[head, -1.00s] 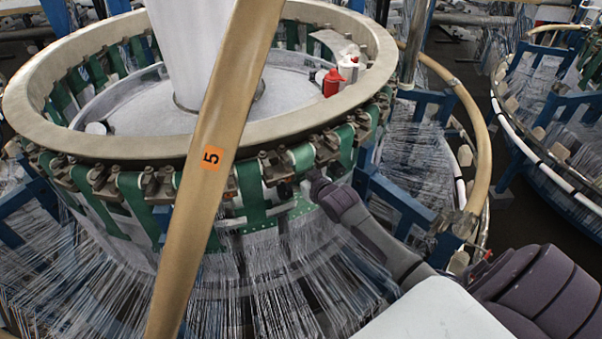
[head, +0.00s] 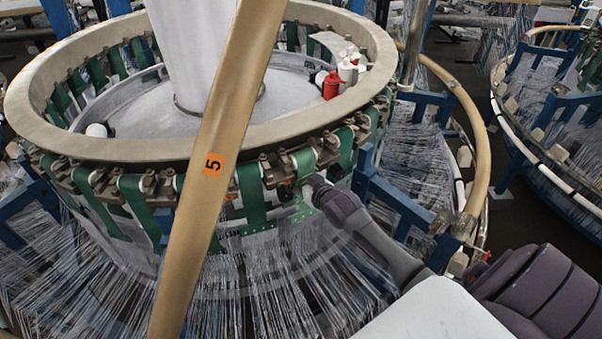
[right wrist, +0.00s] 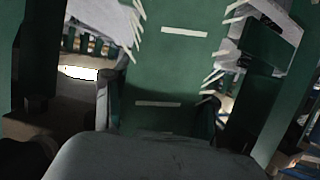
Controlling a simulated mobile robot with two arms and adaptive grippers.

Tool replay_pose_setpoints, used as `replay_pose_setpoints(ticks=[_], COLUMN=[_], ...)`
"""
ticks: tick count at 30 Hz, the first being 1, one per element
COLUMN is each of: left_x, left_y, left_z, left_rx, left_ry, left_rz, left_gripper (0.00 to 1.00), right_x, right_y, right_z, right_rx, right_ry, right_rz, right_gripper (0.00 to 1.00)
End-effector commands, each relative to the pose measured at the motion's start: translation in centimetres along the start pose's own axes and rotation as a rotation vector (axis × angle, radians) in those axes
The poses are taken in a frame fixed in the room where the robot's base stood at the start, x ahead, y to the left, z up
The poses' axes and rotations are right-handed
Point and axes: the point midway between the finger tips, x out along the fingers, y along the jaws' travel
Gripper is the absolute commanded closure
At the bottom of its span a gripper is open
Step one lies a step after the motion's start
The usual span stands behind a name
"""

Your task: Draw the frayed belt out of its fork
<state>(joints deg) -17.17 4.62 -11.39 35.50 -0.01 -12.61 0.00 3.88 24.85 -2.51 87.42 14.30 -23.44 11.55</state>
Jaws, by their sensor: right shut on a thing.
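The frayed belt (right wrist: 170,60) is a green strip with white dashes and loose white threads along both edges. It fills the middle of the right wrist view. My right gripper (right wrist: 157,108) is shut on it, with dark finger parts at both sides of the strip. In the head view my right gripper (head: 306,188) reaches in from the lower right to just below the ring's clamps. The arm and clamps make its fingertips and the held part hard to see there. The fork cannot be told apart clearly. My left gripper is not in view.
A pale ring (head: 130,150) with several clamps and green belts is above my right gripper. A tan curved bar (head: 195,230) marked 5 crosses in front. White threads fan out below. Blue frame parts (head: 400,205) stand close right of my arm. A red bottle (head: 332,86) stands inside the ring.

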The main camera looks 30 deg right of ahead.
Motion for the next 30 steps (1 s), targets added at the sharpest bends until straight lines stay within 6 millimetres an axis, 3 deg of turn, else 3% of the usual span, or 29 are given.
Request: replay_pose_setpoints(ticks=[7,19,30], left_x=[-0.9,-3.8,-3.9], left_y=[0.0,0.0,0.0], left_z=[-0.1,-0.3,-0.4], left_rx=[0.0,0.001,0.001], left_ry=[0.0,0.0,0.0], left_rz=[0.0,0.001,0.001], left_gripper=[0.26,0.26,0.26], right_x=[-0.9,-4.8,-5.1], right_y=[0.0,0.0,0.0], right_z=[0.1,1.5,1.8], right_rx=[0.001,0.0,0.0], right_ry=[0.001,0.0,0.003], right_rz=[0.0,0.0,0.0], right_gripper=[1.0,1.0,1.0])
